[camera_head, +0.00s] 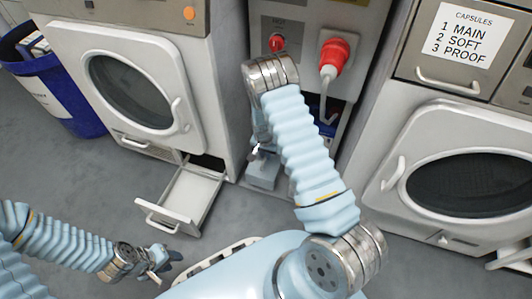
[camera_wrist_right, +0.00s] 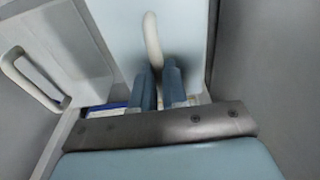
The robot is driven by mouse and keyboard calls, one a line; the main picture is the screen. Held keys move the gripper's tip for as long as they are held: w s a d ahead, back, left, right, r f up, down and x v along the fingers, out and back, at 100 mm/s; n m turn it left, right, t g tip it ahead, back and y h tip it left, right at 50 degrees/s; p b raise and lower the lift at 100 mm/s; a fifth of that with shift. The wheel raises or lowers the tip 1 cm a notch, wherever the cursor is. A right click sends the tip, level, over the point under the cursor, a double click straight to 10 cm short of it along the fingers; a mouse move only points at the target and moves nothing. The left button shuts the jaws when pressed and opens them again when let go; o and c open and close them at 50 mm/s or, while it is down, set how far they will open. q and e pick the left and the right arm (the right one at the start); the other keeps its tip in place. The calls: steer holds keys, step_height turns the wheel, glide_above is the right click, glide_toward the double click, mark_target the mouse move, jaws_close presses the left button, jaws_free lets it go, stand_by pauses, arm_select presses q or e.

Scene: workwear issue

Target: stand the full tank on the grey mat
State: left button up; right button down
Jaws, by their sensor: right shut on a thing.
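My right gripper (camera_head: 262,150) reaches down at the gap between the two white machines, partly hidden by my arm. In the right wrist view its fingers (camera_wrist_right: 158,88) are shut on a white curved handle (camera_wrist_right: 152,38) on a pale blue-grey body, which I take to be the tank (camera_wrist_right: 185,35). In the head view a pale grey-blue block (camera_head: 263,174), likely the same tank, shows low beside my gripper. Its fill level cannot be seen. My left gripper (camera_head: 158,266) hangs over the floor at lower left, its fingers too small to read. I cannot make out a grey mat.
An empty-looking white drawer (camera_head: 183,196) stands pulled out under the left machine (camera_head: 131,88). The right machine (camera_head: 460,180) bounds the other side. A red plug (camera_head: 334,55) sits on the centre panel. A blue bin (camera_head: 72,105) stands far left.

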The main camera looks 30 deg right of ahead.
steer(key=shift+w+f+b, duration=0.1)
steer(key=shift+f+b, duration=0.15)
steer(key=shift+b, duration=0.1)
stand_by(0.4)
steer(key=c, duration=1.1)
jaws_free()
steer(key=shift+f, duration=0.1)
step_height(320, 180, up, 14)
steer(key=s+a+p, duration=0.1)
steer(key=p, duration=0.2)
steer(key=s+a+n+y+p, duration=0.1)
steer(key=s+a+n+p, duration=0.1)
steer(key=s+a, duration=0.4)
steer(key=s+a+r+n+y+p, duration=0.1)
steer(key=s+a+n+y+p, duration=0.1)
steer(key=s+a, duration=0.5)
steer(key=s+a+n+y+p, duration=0.2)
steer(key=s+a+n+p, duration=0.2)
steer(key=s+a+p, duration=0.1)
steer(key=shift+s+a+r, duration=0.1)
steer(key=shift+s+a, duration=0.35)
steer(key=shift+s, duration=0.25)
steer(key=shift+s+a+r, duration=0.1)
steer(key=shift+s+a, duration=0.3)
steer(key=shift+s, duration=0.3)
